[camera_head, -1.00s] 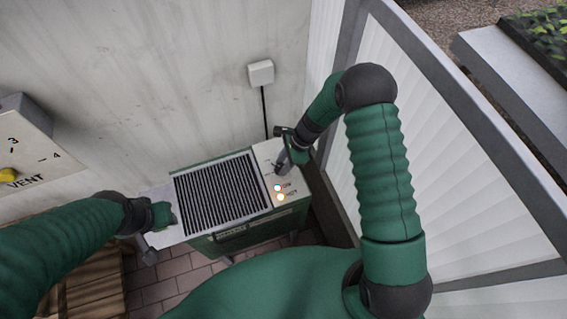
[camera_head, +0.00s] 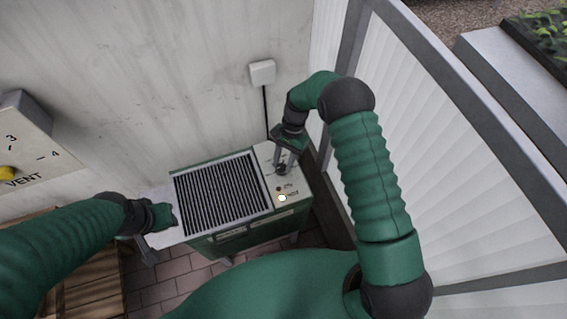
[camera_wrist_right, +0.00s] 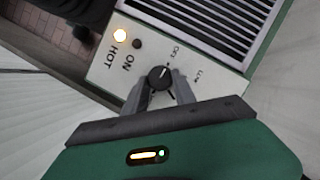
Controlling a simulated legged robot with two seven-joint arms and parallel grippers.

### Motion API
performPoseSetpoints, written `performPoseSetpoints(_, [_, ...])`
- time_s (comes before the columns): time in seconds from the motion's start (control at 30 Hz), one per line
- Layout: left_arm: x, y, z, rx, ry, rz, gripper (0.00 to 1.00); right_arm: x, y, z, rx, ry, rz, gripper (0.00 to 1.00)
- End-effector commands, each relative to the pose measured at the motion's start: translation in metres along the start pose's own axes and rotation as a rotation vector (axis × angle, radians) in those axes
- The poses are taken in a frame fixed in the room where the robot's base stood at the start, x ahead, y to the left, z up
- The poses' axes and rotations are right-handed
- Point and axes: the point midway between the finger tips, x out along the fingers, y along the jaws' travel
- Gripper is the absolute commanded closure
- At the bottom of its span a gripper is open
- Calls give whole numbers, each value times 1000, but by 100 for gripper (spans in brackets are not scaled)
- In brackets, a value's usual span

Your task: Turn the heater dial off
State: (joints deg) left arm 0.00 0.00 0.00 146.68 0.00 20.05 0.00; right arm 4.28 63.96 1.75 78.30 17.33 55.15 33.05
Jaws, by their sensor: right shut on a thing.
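The heater (camera_head: 228,192) stands against the wall, with a black grille and a pale control panel (camera_head: 268,158) on top. Its small black dial (camera_wrist_right: 160,77) sits between the two fingers of my right gripper (camera_wrist_right: 160,88), which is shut on it. The dial's pale mark appears to face the OFF lettering. The ON lamp (camera_wrist_right: 136,43) is dark and the HOT lamp (camera_wrist_right: 120,35) glows. In the head view my right gripper (camera_head: 285,164) comes down on the panel and partly hides the dial. My left gripper (camera_head: 162,216) is at the heater's left end; its fingers are unclear.
A vent panel (camera_head: 22,150) with a yellow knob is on the wall at left. A white box (camera_head: 262,72) with a black cable is above the heater. Wooden slats (camera_head: 95,285) lie at lower left. A translucent panelled wall (camera_head: 440,160) stands close at right.

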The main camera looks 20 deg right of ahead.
Motion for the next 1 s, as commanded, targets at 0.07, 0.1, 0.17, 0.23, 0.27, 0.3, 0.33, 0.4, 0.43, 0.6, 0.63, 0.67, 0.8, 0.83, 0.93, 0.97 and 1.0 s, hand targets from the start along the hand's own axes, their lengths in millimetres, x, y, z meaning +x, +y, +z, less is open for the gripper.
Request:
performPoseSetpoints(0.07, [2, 0, 0, 0, 0, 0, 64, 1, -2, 0, -33, 1, 11, 100])
performPoseSetpoints(0.1, [2, 0, 1, 0, 0, 0, 64, 1, -2, 0, -48, 0, 17, 100])
performPoseSetpoints(0.17, [3, 0, 1, 0, 0, 0, 64, 1, -2, 0, -64, 0, 25, 100])
performPoseSetpoints(0.23, [3, 0, 1, 0, 0, 0, 64, 1, -2, 0, -80, 0, 31, 100])
performPoseSetpoints(0.27, [4, 0, 1, 0, 0, 0, 64, 1, -2, 0, -85, 0, 33, 100])
performPoseSetpoints(0.3, [4, 0, 1, 0, 0, 0, 64, 1, -2, 0, -92, 0, 36, 100])
performPoseSetpoints(0.33, [4, 0, 1, 0, 0, 0, 64, 1, -2, 0, -96, 0, 37, 100])
performPoseSetpoints(0.4, [4, 0, 1, 0, 0, 0, 64, 0, -2, 0, -101, 0, 40, 100])
performPoseSetpoints(0.43, [4, 0, 1, 0, 0, 0, 64, 0, -2, 1, -103, 0, 40, 100])
performPoseSetpoints(0.6, [4, 0, 1, 0, 0, 0, 64, 0, -2, 1, -105, -1, 41, 100])
performPoseSetpoints(0.63, [4, 0, 1, 0, 0, 0, 64, 0, -2, 1, -105, -1, 41, 100])
performPoseSetpoints(0.67, [4, 0, 1, 0, 0, 0, 64, 0, -2, 1, -105, -1, 41, 100])
performPoseSetpoints(0.8, [4, 0, 1, 0, 0, 0, 64, 0, -2, 1, -104, -1, 41, 64])
performPoseSetpoints(0.83, [4, 0, 1, 0, 0, 0, 64, 0, -2, 1, -104, -1, 41, 60])
performPoseSetpoints(0.93, [4, 0, 1, 0, 0, 0, 64, 0, -2, 1, -103, -1, 41, 47])
performPoseSetpoints(0.97, [4, 0, 1, 0, 0, 0, 64, 0, -2, 1, -103, -1, 41, 46])
performPoseSetpoints(1.0, [4, 0, 1, 0, 0, 0, 64, 0, -1, 1, -103, -1, 41, 46])
